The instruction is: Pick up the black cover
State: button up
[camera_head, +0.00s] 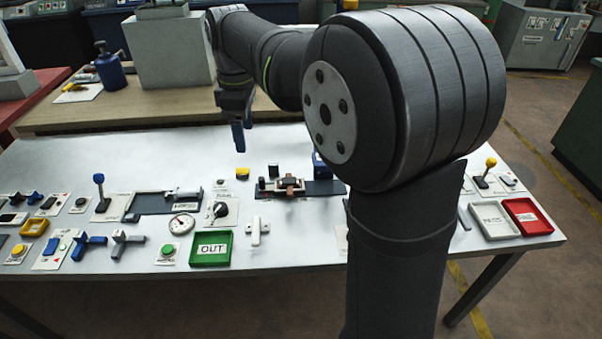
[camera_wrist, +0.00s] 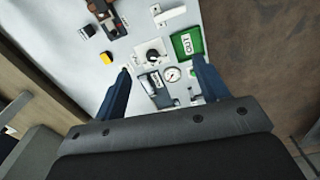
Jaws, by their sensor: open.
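My gripper (camera_head: 238,138) hangs above the back of the white table, left of the middle in the head view. Its two blue fingers are spread wide with nothing between them in the wrist view (camera_wrist: 160,64). I cannot tell for certain which part is the black cover. A small black piece (camera_head: 48,203) lies on a white plate at the left of the table, and another dark piece (camera_head: 14,199) lies farther left. Both are well away from my gripper, and neither can be made out in the wrist view.
Below the fingers are a black knob (camera_wrist: 152,56), a round gauge (camera_wrist: 172,74) and a green OUT tray (camera_wrist: 187,44). A clamp-like fixture (camera_head: 290,186) stands at mid-table. A blue-knobbed lever (camera_head: 99,180) stands upright at left. Grey (camera_head: 492,222) and red (camera_head: 527,218) trays lie at right.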

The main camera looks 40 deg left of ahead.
jog(key=w+a+f+m, duration=0.2)
jog(key=w+f+m, duration=0.3)
jog(key=w+m, duration=0.4)
jog(key=m, duration=0.8)
send_over(289, 180)
notch_tip(289, 180, down, 6)
jog(key=r, duration=0.1)
notch_tip(289, 180, down, 17)
jog(key=shift+w+f, duration=0.1)
jog(key=shift+f, duration=0.05)
jog(key=c, duration=1)
